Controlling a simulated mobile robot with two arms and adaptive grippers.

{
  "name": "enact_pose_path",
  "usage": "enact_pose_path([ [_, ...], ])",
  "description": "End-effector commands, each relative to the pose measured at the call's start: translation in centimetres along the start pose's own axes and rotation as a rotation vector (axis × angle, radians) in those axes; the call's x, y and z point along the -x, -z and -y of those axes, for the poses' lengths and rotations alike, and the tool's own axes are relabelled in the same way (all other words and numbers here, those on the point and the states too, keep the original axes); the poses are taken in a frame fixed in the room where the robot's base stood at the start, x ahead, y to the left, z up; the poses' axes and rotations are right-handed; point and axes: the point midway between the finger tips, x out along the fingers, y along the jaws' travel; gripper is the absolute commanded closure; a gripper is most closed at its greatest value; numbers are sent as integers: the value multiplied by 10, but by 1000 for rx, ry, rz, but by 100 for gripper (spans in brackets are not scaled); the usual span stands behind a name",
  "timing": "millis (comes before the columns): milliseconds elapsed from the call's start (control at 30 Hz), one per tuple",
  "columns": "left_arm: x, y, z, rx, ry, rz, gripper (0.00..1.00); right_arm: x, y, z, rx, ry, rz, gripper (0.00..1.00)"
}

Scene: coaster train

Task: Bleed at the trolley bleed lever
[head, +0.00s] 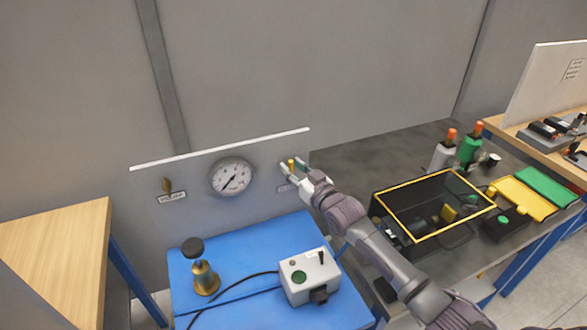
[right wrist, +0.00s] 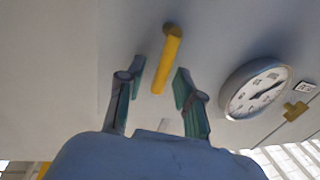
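The yellow bleed lever (head: 291,166) sticks out from the right part of the grey panel above the blue trolley. In the right wrist view the lever (right wrist: 168,62) is a short yellow bar on a brown pivot. My right gripper (head: 295,166) is open at the lever. In the right wrist view its two fingers (right wrist: 158,85) stand apart on either side of the lever's lower end; I cannot tell whether they touch it. The label below the lever is partly hidden by my gripper. A round gauge (head: 231,177) is left of the lever. My left gripper is not in view.
The blue trolley top (head: 235,300) carries a brass piece with a black knob (head: 203,275) and a white box with a green button (head: 309,277). A brass valve (head: 167,186) is on the panel's left. A yellow-rimmed black case (head: 383,205) and bottles (head: 469,150) stand at right.

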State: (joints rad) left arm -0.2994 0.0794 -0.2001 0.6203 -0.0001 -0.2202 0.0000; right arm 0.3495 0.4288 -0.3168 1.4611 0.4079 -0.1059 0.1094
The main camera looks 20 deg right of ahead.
Motion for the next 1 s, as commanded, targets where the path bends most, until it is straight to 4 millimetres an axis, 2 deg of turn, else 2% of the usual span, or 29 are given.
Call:
enact_pose_path([
  [267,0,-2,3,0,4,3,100,1,0,0,1,0,1,62],
  [367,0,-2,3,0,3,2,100,7,-2,0,1,1,2,62],
  [467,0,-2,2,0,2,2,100,22,-2,0,1,1,2,62],
  [800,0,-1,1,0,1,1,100,93,-2,0,2,1,3,62],
  [1000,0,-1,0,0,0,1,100,116,-1,0,1,0,1,62],
])
